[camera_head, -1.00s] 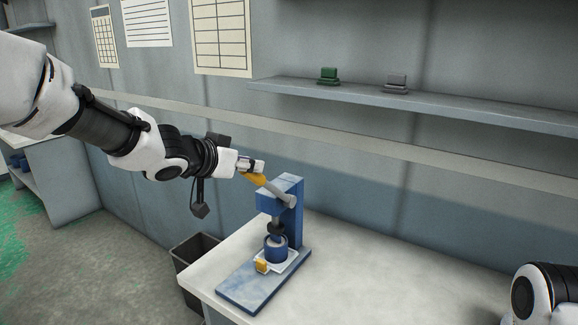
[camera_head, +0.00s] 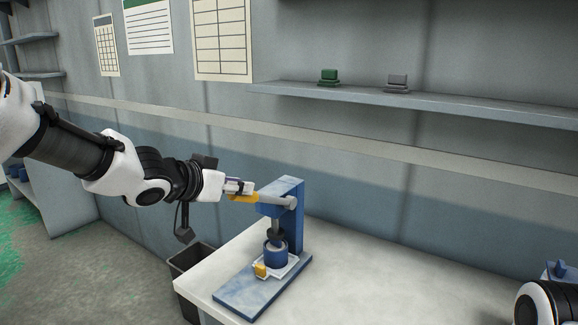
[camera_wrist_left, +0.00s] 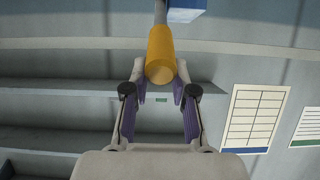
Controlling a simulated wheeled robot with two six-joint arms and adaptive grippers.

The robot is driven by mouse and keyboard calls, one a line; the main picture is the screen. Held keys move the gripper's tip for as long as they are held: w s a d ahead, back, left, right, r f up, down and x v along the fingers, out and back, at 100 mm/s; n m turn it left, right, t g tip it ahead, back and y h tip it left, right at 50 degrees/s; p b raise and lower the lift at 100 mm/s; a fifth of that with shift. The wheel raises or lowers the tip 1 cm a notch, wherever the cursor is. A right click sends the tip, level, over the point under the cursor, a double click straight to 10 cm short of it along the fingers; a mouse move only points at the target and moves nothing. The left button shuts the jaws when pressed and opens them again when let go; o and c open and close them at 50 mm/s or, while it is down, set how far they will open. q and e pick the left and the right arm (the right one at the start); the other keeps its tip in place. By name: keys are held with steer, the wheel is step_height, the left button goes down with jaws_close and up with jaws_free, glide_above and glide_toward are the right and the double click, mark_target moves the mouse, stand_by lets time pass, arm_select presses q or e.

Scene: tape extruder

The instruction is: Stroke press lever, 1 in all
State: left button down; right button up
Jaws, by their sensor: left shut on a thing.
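The blue press (camera_head: 289,218) stands on the left part of the white table. Its lever is a grey bar (camera_head: 279,202) with a yellow handle (camera_head: 243,198), and it points left, close to level. My left gripper (camera_head: 238,187) is shut on the yellow handle. In the left wrist view the handle (camera_wrist_left: 160,56) lies between the two fingers (camera_wrist_left: 160,90). A blue cup (camera_head: 276,254) sits under the press ram on a white plate, with a small yellow block (camera_head: 261,270) in front. My right gripper is not in view; only part of my right arm shows at lower right.
The white table (camera_head: 370,285) is clear to the right of the press. A blue object (camera_head: 559,270) is partly hidden behind my right arm. A dark bin (camera_head: 190,265) stands left of the table. A wall shelf (camera_head: 440,103) holds a green and a grey item.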

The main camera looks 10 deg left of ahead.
mark_target(233, 200)
arm_select(q)
steer(key=shift+s+a+f+b, duration=0.1)
steer(key=shift+s+f+b, duration=0.2)
steer(key=shift+f+b, duration=0.35)
steer(key=shift+s+a+f+b, duration=0.1)
steer(key=shift+s+f+b, duration=0.25)
steer(key=shift+f, duration=0.45)
steer(key=shift+r, duration=0.1)
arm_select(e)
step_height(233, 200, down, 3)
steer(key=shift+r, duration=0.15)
